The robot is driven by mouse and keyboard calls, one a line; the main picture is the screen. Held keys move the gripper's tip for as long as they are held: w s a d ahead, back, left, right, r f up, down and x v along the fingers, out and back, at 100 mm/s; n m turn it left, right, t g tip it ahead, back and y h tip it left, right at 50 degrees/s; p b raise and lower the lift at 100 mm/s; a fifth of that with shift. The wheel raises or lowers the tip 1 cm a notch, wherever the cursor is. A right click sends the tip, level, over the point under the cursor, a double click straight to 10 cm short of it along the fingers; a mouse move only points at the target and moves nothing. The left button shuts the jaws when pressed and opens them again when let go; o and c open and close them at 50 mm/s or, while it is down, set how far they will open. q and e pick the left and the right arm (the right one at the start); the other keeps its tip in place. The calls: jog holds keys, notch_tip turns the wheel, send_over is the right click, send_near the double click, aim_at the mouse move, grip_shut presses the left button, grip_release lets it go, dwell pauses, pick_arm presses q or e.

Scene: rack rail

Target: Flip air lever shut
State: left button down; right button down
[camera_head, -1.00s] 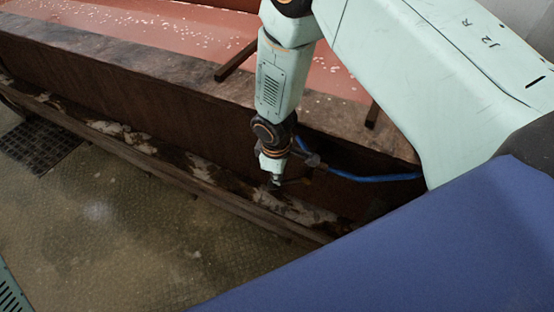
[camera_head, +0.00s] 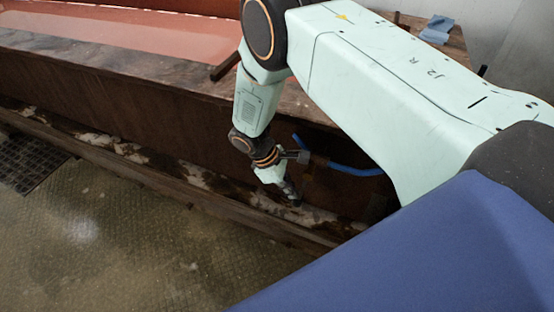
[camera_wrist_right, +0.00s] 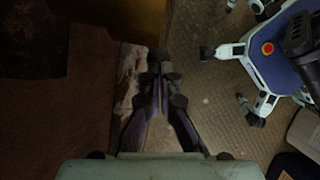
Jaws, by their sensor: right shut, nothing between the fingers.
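I cannot make out the air lever in either view; it is hidden or too small and dark to tell. A blue hose (camera_head: 355,170) runs along the dark side of the trough, behind my right wrist. My right gripper (camera_head: 294,199) points down and to the right beside the trough's lower ledge. In the right wrist view my right gripper (camera_wrist_right: 160,62) has its fingers together, with nothing between them. My left gripper is out of both views.
The long rusty trough (camera_head: 130,106) has a pale, stained lower ledge (camera_head: 190,178). The textured floor (camera_head: 130,240) in front is open, with a dark grate (camera_head: 28,163) at left. A blue cloth (camera_head: 437,29) lies at the back right.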

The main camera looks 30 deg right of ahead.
jog(key=shift+s+d+f, duration=0.35)
jog(key=shift+d, duration=0.1)
jog(key=shift+a, duration=0.2)
dwell(0.4)
